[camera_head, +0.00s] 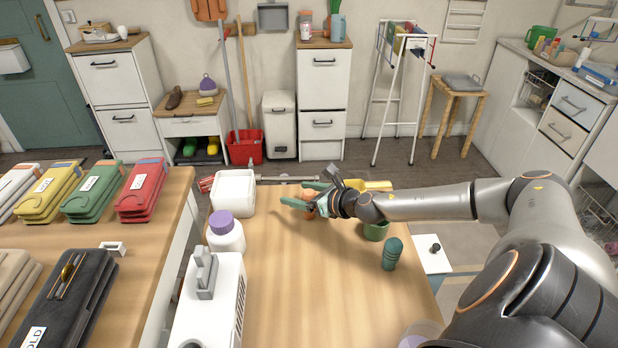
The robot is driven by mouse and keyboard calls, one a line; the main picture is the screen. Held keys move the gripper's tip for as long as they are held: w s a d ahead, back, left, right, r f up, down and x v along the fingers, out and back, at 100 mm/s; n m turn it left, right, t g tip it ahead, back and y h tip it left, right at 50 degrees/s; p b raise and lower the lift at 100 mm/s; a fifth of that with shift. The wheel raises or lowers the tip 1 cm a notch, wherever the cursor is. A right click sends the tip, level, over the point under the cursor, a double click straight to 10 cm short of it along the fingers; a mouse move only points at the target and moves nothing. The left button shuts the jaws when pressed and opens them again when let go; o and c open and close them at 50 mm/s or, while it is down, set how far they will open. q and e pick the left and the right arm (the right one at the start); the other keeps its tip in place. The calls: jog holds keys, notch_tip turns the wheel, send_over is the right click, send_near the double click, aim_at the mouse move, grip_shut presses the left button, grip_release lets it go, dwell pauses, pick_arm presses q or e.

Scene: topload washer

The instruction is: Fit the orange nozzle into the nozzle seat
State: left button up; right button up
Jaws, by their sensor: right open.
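My right gripper (305,194) reaches in from the right over the far part of the wooden table. Its greenish fingers are apart and point left. A small orange piece (308,196), which looks like the orange nozzle, shows at the fingers. The fingers partly hide it, and I cannot tell whether they touch it. I cannot clearly pick out the nozzle seat. My left gripper is not in view.
A white tub (234,192), a purple-capped bottle (226,236) and a white appliance (210,310) line the table's left side. A green cup (376,231) and a dark green ribbed item (392,253) stand at right. The wooden table's middle (310,285) is clear.

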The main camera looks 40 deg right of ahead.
grip_shut()
dwell(0.7)
